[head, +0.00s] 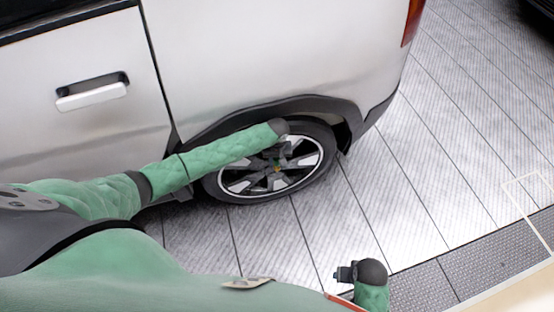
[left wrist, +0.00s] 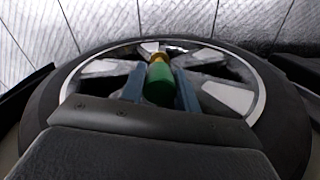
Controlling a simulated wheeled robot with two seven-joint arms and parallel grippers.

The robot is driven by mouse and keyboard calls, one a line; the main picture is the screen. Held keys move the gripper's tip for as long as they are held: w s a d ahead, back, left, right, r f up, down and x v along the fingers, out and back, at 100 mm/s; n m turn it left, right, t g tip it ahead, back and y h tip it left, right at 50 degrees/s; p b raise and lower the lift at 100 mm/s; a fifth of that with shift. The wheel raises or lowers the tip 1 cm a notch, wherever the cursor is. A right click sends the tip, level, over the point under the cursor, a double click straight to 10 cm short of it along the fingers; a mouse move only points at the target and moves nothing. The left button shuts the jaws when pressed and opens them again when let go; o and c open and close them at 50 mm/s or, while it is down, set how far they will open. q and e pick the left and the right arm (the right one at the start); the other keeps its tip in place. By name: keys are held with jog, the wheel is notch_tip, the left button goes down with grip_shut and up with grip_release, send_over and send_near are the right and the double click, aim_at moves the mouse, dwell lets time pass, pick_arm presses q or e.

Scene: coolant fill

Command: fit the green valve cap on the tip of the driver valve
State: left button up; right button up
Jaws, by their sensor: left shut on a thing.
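The green valve cap (left wrist: 158,86) is held between the two blue-grey fingers of my left gripper (left wrist: 160,92), which is shut on it. In the head view my left gripper (head: 279,160) is in front of the wheel (head: 238,186), and a small green and yellow spot shows at its tip. A brass-coloured piece (left wrist: 157,58) shows just beyond the cap's far end in the left wrist view. I cannot tell whether it touches the cap. The driver valve is not clearly made out. My right gripper (head: 344,273) is low in the head view, away from the wheel.
The white vehicle's side (head: 250,60) rises above the wheel, with a dark wheel arch (head: 290,104) around the tyre. A door handle (head: 92,95) is at the left. The tiled floor (head: 430,190) to the right of the wheel is clear.

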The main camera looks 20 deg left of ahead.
aim_at(277, 164)
pick_arm(q)
jog(key=shift+p, duration=0.65)
dwell(0.6)
jog(key=shift+f, duration=1.6)
dwell(0.3)
jog(key=o, duration=0.9)
jog(key=shift+r+b, duration=0.95)
jog(key=shift+r, duration=3)
jog(key=shift+s+f, duration=0.1)
